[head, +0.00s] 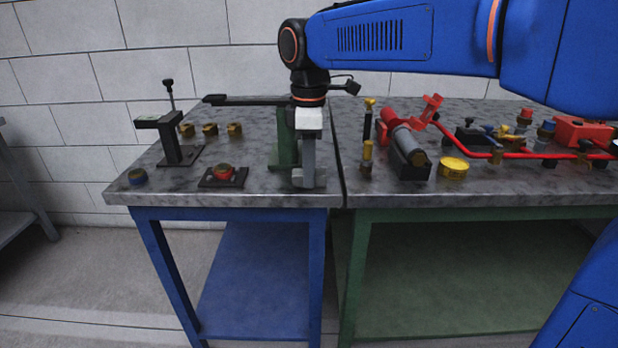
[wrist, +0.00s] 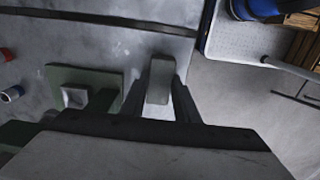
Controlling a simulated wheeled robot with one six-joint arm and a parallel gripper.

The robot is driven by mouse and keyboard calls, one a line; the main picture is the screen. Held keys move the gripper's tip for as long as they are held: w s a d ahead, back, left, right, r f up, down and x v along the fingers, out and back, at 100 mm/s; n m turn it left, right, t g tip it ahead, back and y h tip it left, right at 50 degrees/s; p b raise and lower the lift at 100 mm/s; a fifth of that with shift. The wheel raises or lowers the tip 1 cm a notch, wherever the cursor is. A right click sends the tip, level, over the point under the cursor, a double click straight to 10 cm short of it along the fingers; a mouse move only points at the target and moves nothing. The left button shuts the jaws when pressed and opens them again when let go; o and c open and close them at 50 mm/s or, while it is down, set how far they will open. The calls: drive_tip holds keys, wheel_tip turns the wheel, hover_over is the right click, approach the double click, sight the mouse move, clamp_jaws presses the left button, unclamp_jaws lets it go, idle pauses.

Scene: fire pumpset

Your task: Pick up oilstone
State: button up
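A grey oblong block, which looks like the oilstone (wrist: 160,76), lies between the two fingers of my gripper (wrist: 162,98) in the wrist view. The fingers flank its long sides closely; I cannot tell whether both touch it. In the head view my gripper (head: 306,178) points down at the front right part of the left table, near its edge. The block is hard to separate from the fingers there, and I cannot tell if it rests on the table.
A green stand (head: 284,150) is close behind my gripper. A black clamp stand (head: 178,150), a red button on a dark plate (head: 223,176) and brass pieces (head: 210,130) lie to the left. A grey cylinder (head: 409,143) and a yellow round part (head: 453,168) are on the right table.

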drive_tip(key=shift+c, duration=0.5)
wheel_tip(320, 180, up, 10)
idle(0.3)
drive_tip(key=shift+o, duration=1.3)
drive_tip(key=shift+a, duration=0.1)
